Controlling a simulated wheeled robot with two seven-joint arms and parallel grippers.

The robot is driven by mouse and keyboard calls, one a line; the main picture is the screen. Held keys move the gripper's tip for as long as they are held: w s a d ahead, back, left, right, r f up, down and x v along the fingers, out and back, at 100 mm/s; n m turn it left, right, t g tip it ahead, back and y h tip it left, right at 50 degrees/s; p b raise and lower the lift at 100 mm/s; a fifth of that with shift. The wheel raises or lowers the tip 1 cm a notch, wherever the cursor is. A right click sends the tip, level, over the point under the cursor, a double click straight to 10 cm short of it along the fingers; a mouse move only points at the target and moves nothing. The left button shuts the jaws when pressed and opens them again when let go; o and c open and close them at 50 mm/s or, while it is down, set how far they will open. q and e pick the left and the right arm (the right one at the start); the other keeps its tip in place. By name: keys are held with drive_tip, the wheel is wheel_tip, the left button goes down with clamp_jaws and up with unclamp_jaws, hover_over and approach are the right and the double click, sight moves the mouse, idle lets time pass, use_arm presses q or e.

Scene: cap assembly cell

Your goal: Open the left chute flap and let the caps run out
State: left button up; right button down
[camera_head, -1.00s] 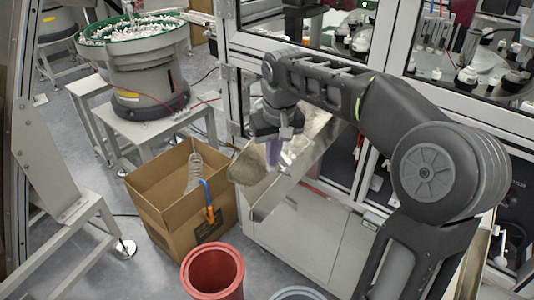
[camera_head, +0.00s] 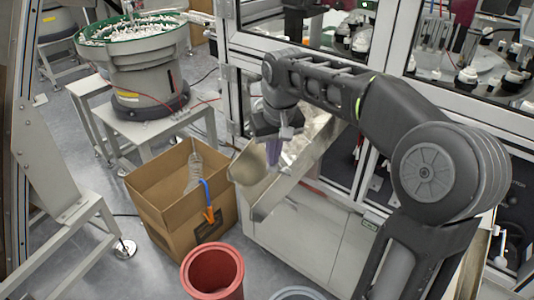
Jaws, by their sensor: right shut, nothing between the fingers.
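A metal chute (camera_head: 283,188) slopes down to the left from the machine's front. At its lower left end is a rounded, beige-grey plate (camera_head: 247,166), which looks like the flap. How far it stands open is hard to tell. My right gripper (camera_head: 273,154) points down over the chute's lower end, just right of this plate. Its fingers are shut and empty; whether they touch the plate cannot be told. My arm and gripper hide part of the chute. I cannot make out separate caps in it. My left gripper is not in view.
An open cardboard box (camera_head: 172,217) stands on the floor left of the chute, with a clear ribbed item and a blue-orange hook at its rim. A red bin (camera_head: 212,270) stands in front. A bowl feeder (camera_head: 140,65) is behind. A grey frame (camera_head: 62,180) stands at left.

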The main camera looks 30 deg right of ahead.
drive_tip(key=shift+f, duration=0.2)
idle(0.4)
drive_tip(key=shift+a+f+b, duration=0.5)
drive_tip(key=shift+f+b, duration=0.25)
drive_tip(key=shift+w+a+f+b, duration=0.1)
drive_tip(key=shift+a+f+b, duration=0.05)
drive_tip(key=shift+f+b, duration=0.3)
drive_tip(key=shift+a+f+b, duration=0.15)
drive_tip(key=shift+f+b, duration=0.1)
drive_tip(key=shift+f, duration=0.25)
